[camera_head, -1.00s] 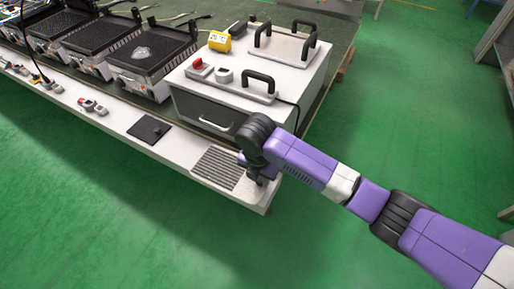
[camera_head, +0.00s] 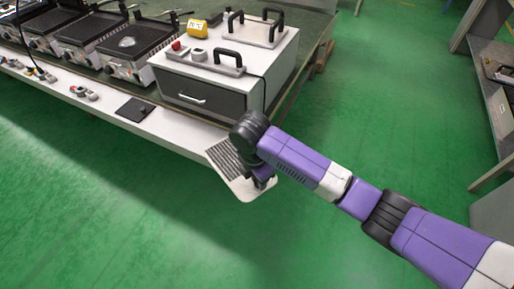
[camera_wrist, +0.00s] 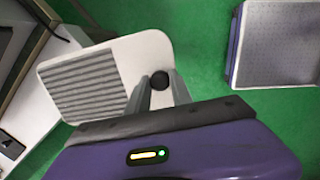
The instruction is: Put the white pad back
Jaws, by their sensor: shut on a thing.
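The white pad (camera_head: 241,190) has a grey ribbed area and rounded corners. In the head view it is beyond the bench's front edge at the near right corner, over the green floor. In the wrist view the white pad (camera_wrist: 146,50) extends ahead of my gripper, ribbed side to the left, with a round black knob (camera_wrist: 159,80) on it. My gripper (camera_wrist: 160,92) is shut on the pad, a finger on each side of the knob. In the head view my gripper (camera_head: 262,181) is at the pad's right end, partly hidden by my wrist.
The white bench ledge (camera_head: 185,128) runs leftward, with a black square plate (camera_head: 135,109) on it. A white box with a dark drawer (camera_head: 205,97) and black handles stands behind. Several black-topped grills (camera_head: 125,48) line the left. Green floor (camera_head: 150,220) is open in front.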

